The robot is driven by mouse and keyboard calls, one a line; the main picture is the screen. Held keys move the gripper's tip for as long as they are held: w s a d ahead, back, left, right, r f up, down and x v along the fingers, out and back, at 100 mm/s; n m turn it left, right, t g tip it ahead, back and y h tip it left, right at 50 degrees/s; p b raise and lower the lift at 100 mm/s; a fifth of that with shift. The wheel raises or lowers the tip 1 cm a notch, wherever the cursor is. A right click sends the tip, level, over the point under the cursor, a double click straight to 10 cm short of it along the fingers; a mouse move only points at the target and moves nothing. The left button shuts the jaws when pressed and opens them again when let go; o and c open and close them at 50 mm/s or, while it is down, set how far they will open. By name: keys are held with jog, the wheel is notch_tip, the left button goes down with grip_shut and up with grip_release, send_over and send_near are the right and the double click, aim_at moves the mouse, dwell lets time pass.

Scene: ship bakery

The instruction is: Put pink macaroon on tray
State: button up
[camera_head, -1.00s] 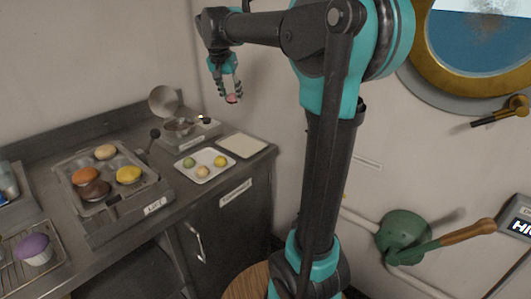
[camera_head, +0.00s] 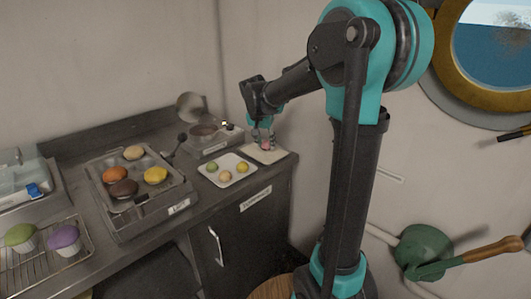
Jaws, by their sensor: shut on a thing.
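My gripper (camera_head: 265,142) is shut on the pink macaroon (camera_head: 266,147), of which only a small pink part shows between the fingers. The gripper points down over the pale square board or mat (camera_head: 273,155) at the counter's right end. Whether the macaroon touches that surface cannot be told. Just left of it is a white tray (camera_head: 228,182) holding two green-yellow macaroons (camera_head: 212,167) (camera_head: 242,167) and a cream-coloured one (camera_head: 225,177).
A metal tray (camera_head: 130,205) with several buns stands on a raised unit to the left. Behind the white tray is a small appliance with a round pan (camera_head: 203,130). A wire rack (camera_head: 45,266) with cupcakes lies at far left. The wall is close behind.

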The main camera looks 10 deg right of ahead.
aim_at(264, 148)
jog(key=shift+f, duration=2.2)
jog(key=o, duration=0.8)
jog(key=shift+f, duration=0.1)
jog(key=v, duration=1.2)
jog(key=s+d+f+n, duration=0.2)
jog(key=s+f, duration=0.5)
jog(key=s, duration=0.1)
jog(key=s+d+f+n+y, duration=0.1)
jog(key=s+d+f+n, duration=0.1)
jog(key=s+f, duration=0.5)
jog(key=s+d+f+n+y, duration=0.1)
jog(key=s+d+f+n, duration=0.1)
jog(key=s+f, duration=0.6)
jog(key=shift+s+d, duration=0.55)
jog(key=shift+s, duration=0.2)
